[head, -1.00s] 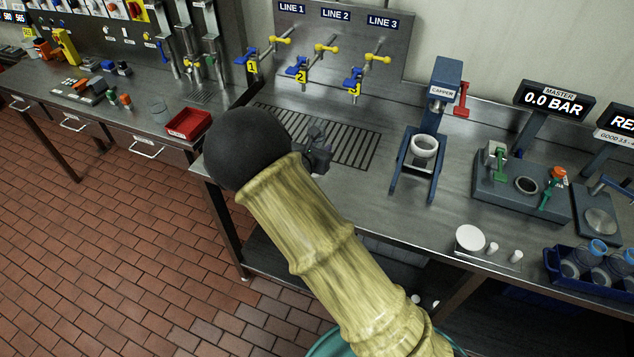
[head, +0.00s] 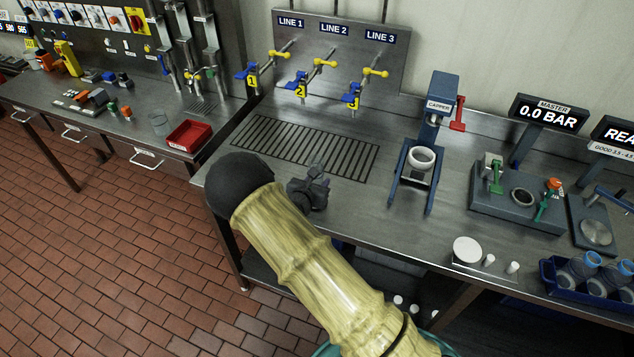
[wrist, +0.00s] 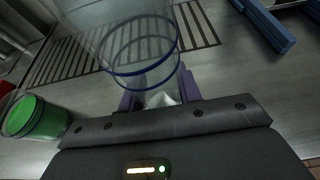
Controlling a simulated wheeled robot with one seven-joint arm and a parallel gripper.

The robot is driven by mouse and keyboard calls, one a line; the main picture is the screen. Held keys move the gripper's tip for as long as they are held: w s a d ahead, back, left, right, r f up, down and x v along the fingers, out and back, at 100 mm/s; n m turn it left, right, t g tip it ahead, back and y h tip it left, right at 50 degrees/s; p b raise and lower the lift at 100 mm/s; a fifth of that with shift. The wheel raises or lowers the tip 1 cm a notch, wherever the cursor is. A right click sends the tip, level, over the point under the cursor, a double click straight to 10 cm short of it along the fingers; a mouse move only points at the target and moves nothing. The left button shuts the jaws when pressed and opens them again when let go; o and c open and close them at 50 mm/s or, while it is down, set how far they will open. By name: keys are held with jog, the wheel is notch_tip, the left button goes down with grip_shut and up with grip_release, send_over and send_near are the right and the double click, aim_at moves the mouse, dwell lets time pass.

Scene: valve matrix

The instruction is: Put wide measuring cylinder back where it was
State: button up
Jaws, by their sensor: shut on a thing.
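A wide, clear cylinder with blue rings (wrist: 140,50) stands between the fingers of my gripper (wrist: 160,95) in the wrist view. The gripper is shut on it, and a pale patch shows low down between the fingers. I take it for the wide measuring cylinder. In the head view my gripper (head: 312,188) is over the front part of the steel bench, just in front of the slotted drain grate (head: 300,145). My arm hides part of it there, and I cannot make out the cylinder in that view.
A blue capper stand (head: 420,165) is right of the grate. Three numbered valves (head: 303,88) hang behind it. A red tray (head: 188,135) and a clear beaker (head: 160,123) stand on the left bench. A green round container (wrist: 35,117) shows in the wrist view. Bare steel lies between grate and capper.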

jog(key=shift+d+f, duration=0.15)
jog(key=shift+f, duration=0.2)
jog(key=shift+s, duration=0.15)
jog(key=shift+a+f, duration=0.2)
jog(key=o, duration=1.1)
jog(key=shift+r, duration=0.1)
jog(key=shift+r, duration=0.1)
jog(key=b+v, duration=0.2)
jog(key=v, duration=1)
jog(key=shift+d+b, duration=0.1)
jog(key=shift+b, duration=0.3)
